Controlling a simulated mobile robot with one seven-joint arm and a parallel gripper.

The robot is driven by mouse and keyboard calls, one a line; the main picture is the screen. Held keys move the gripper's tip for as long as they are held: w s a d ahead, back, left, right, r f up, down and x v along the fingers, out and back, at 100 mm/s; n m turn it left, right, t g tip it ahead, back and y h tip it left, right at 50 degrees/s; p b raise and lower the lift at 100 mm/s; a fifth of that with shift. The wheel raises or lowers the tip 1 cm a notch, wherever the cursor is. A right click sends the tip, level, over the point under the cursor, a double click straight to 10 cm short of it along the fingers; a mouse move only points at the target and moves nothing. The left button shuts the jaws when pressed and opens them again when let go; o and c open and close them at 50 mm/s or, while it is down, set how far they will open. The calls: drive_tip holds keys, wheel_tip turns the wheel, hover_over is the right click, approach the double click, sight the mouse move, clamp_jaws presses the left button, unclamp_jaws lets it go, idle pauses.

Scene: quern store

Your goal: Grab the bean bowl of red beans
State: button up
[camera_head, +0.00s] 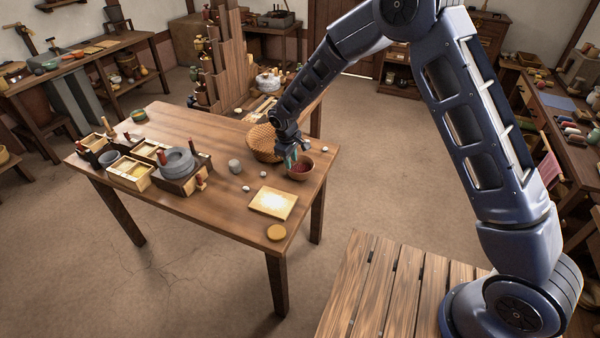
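The bean bowl (302,171) is a small reddish-brown bowl with dark red beans inside. It stands near the right end of the wooden table (222,204). My gripper (291,160) is at the bowl's left rim, reaching down from above. A small teal-green part shows at the gripper's end. The fingers are small and partly hidden, so I cannot tell whether they touch the rim or are open or shut.
A woven basket (263,143) leans just left of my gripper. A stone quern (178,163) and wooden boxes (130,174) fill the table's left end.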

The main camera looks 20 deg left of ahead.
sight(293, 173)
drive_tip(key=f, duration=0.2)
drive_tip(key=w+f, duration=0.1)
drive_tip(key=f, duration=0.5)
drive_tip(key=shift+w+d+f, duration=0.15)
drive_tip(key=shift+w+f, duration=0.05)
clamp_jaws()
